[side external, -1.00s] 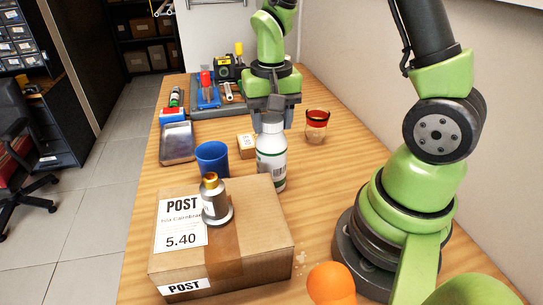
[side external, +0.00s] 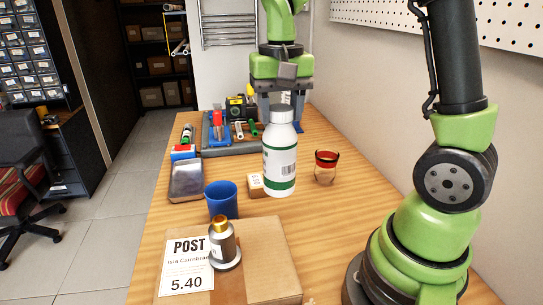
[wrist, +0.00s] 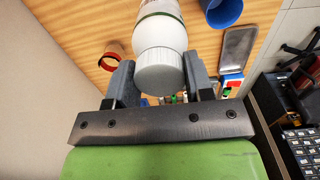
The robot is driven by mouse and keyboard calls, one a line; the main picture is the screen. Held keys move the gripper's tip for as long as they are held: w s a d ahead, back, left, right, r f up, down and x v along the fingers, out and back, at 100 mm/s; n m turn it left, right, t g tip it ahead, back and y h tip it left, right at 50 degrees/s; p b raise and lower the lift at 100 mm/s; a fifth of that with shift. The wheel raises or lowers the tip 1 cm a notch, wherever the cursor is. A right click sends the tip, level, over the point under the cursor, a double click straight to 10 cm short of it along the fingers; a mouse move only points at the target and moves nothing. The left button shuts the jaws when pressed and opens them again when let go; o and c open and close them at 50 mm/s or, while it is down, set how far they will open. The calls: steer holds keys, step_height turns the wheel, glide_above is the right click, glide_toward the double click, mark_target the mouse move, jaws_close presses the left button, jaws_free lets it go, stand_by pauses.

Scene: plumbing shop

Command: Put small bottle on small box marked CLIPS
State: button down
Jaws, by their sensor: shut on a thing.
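A white bottle with green bands, a barcode label and a grey-white cap (side external: 281,155) is upright between the fingers of my gripper (side external: 283,98). It appears raised a little above the table. In the wrist view the two fingers (wrist: 160,82) close on either side of the bottle (wrist: 160,40) near its cap. A small cardboard box (side external: 256,187) with a pale label sits on the table just left of the bottle, partly hidden by it. Its lettering is too small to read. A smaller grey bottle with a gold cap (side external: 222,242) stands on the large box.
A large POST carton (side external: 260,255) fills the front. A blue cup (side external: 221,201) stands left of the small box, a red-rimmed glass (side external: 326,167) right. A grey tray (side external: 187,180) and tools lie farther back.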

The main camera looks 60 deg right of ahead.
steer(key=w+d+r+n, duration=0.2)
steer(key=w+d+r, duration=0.2)
steer(key=w+d, duration=0.5)
step_height(320, 180, down, 10)
steer(key=w, duration=0.1)
steer(key=shift+w+a+f, duration=0.25)
steer(key=shift+w+a, duration=0.05)
steer(key=shift+a, duration=0.1)
steer(key=shift+f, duration=0.1)
steer(key=c, duration=0.5)
jaws_free()
